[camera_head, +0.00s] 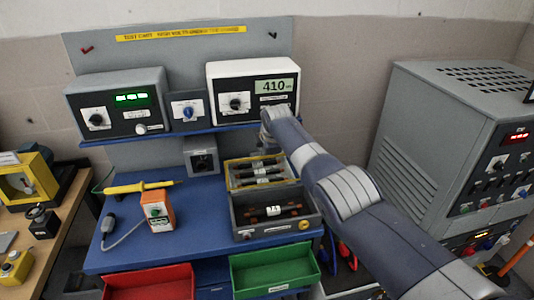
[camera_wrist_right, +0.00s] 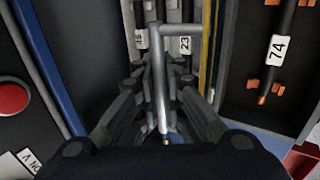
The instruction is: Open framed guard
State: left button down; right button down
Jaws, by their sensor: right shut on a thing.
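The framed guard (camera_head: 235,179) is a yellow rectangular frame over a grey fuse box on the blue bench; dark fuses with white labels show inside it. In the right wrist view, a yellow frame edge (camera_wrist_right: 207,45) runs along the right of the fingers. My right gripper (camera_wrist_right: 160,75) is shut around a grey metal bar handle (camera_wrist_right: 162,105), with labelled fuses beyond it. Whether the guard is lifted at all I cannot tell. My left gripper is not in view.
An open grey box with fuse 74 (camera_head: 274,211) stands in front of the guard. A white meter (camera_head: 253,86) is behind. An orange tester (camera_head: 157,210) and yellow probe (camera_head: 138,187) lie left. Red (camera_head: 150,284) and green bins (camera_head: 275,272) are in front; a grey cabinet (camera_head: 430,130) stands right.

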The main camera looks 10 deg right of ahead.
jog(key=shift+w+r+t, duration=0.3)
jog(key=shift+w+r, duration=0.15)
jog(key=shift+r, duration=0.25)
jog(key=c, duration=1.7)
grip_release()
jog(key=shift+w+f, duration=0.15)
jog(key=shift+f, duration=0.55)
jog(key=shift+v, duration=6)
jog(key=shift+w+d, duration=0.1)
jog(key=shift+w, duration=0.1)
jog(key=shift+c, duration=0.4)
